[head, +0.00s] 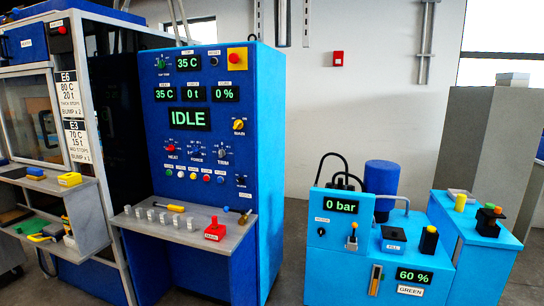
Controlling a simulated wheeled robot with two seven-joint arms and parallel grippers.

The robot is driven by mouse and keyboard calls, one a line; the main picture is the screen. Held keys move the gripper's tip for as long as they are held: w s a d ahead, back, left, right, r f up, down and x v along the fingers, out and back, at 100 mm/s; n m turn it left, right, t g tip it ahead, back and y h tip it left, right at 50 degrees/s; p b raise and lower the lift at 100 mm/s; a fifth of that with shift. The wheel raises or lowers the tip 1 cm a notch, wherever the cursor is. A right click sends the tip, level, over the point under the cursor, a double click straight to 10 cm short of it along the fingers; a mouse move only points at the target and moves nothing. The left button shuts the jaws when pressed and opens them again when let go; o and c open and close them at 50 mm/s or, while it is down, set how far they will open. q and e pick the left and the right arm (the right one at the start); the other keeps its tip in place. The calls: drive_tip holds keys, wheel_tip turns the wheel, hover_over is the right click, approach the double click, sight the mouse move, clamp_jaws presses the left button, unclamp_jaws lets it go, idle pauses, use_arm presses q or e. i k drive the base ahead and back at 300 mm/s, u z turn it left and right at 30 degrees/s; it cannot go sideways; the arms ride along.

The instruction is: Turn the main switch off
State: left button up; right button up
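The main switch (238,124) is a small yellow rotary knob labelled MAIN on the right side of the blue control panel (262,160). Its handle looks slanted, but it is too small to read its marked position. The panel's displays are lit green, and the large display (189,119) reads IDLE. Neither of my grippers shows in the head view. Nothing hides the switch.
A red knob on a yellow plate (237,59) sits above the switch. A blue pump unit (340,235) stands to the right.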

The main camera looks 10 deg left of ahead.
sight(239, 124)
drive_tip(key=z, duration=0.2)
drive_tip(key=i, duration=1.5)
drive_tip(key=z, duration=0.2)
